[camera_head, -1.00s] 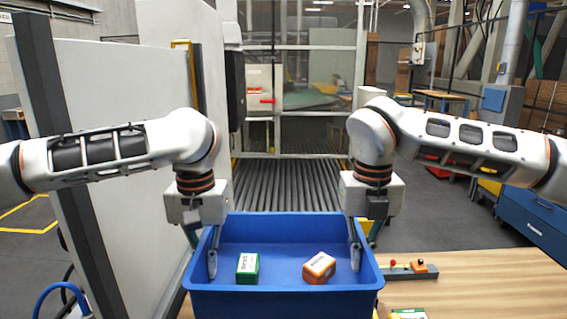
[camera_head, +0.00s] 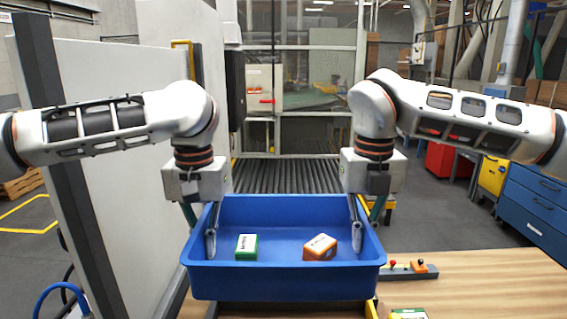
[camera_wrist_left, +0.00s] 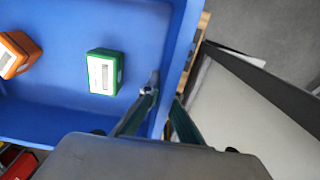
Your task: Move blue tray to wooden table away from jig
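The blue tray (camera_head: 285,280) is in the middle of the head view, in front of the roller conveyor. It holds a green-and-white box (camera_head: 246,247) and an orange-and-white box (camera_head: 320,247). My left gripper (camera_head: 210,242) is shut on the tray's left wall; the left wrist view shows its fingers (camera_wrist_left: 160,112) on either side of the rim. My right gripper (camera_head: 357,237) grips the right wall, one finger showing inside. The tray appears raised, with its front underside above the surface below. The wooden table (camera_head: 490,285) is at the lower right. I cannot clearly identify the jig.
A small panel with a red knob and an orange part (camera_head: 408,269) lies on the table right of the tray. Another green-and-white box (camera_head: 408,314) is at the bottom edge. A tall pale panel (camera_head: 130,150) stands close on the left. The table's right side is clear.

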